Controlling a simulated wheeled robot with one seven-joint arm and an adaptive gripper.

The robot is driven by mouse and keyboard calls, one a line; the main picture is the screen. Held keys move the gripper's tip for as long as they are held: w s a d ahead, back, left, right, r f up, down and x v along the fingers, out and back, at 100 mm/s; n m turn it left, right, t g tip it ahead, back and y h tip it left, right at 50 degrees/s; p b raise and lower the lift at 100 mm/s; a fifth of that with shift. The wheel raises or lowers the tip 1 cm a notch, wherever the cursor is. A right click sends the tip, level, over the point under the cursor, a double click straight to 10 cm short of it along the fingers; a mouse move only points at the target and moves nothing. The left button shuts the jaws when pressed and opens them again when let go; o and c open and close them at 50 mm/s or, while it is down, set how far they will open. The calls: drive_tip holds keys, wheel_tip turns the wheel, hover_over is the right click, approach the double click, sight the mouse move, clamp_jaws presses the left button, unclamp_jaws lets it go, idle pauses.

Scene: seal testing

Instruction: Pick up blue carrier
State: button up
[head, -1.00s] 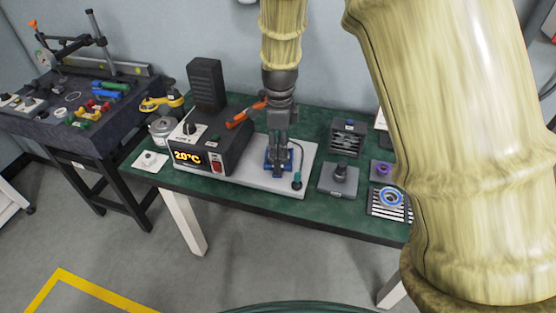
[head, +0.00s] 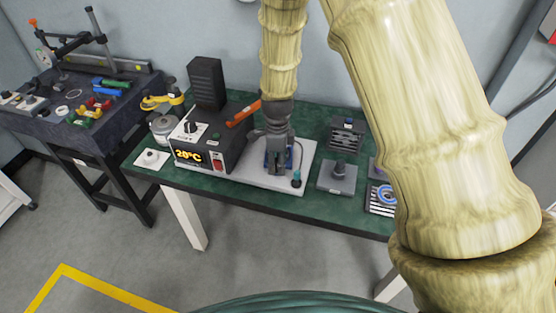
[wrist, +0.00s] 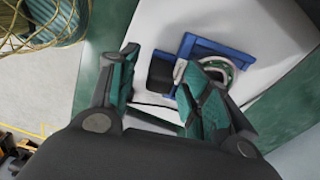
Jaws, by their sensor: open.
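The blue carrier (wrist: 208,46) lies on the pale plate on the green table, with a white-and-green ring and a black block on it in the wrist view. In the head view the carrier (head: 287,158) is mostly hidden behind my gripper. My gripper (head: 278,170) points down over it. In the wrist view my gripper (wrist: 155,95) is open, its two teal-padded fingers apart. The right finger overlaps the ring and carrier in the picture; the left finger is over the pale plate. I cannot tell whether either finger touches anything.
A black unit with a 20°C display (head: 189,156) and an orange lever (head: 243,113) stands close left of my gripper. A grey block with a knob (head: 337,177) sits to the right.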

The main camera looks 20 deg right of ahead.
drive_tip(key=shift+f, duration=0.2)
clamp_jaws()
drive_tip(key=shift+r, duration=0.15)
drive_tip(key=shift+w+r, duration=0.1)
drive_tip(key=shift+r, duration=0.4)
wheel_tip(320, 180, up, 17)
drive_tip(key=b, duration=0.3)
drive_tip(key=shift+f, duration=0.15)
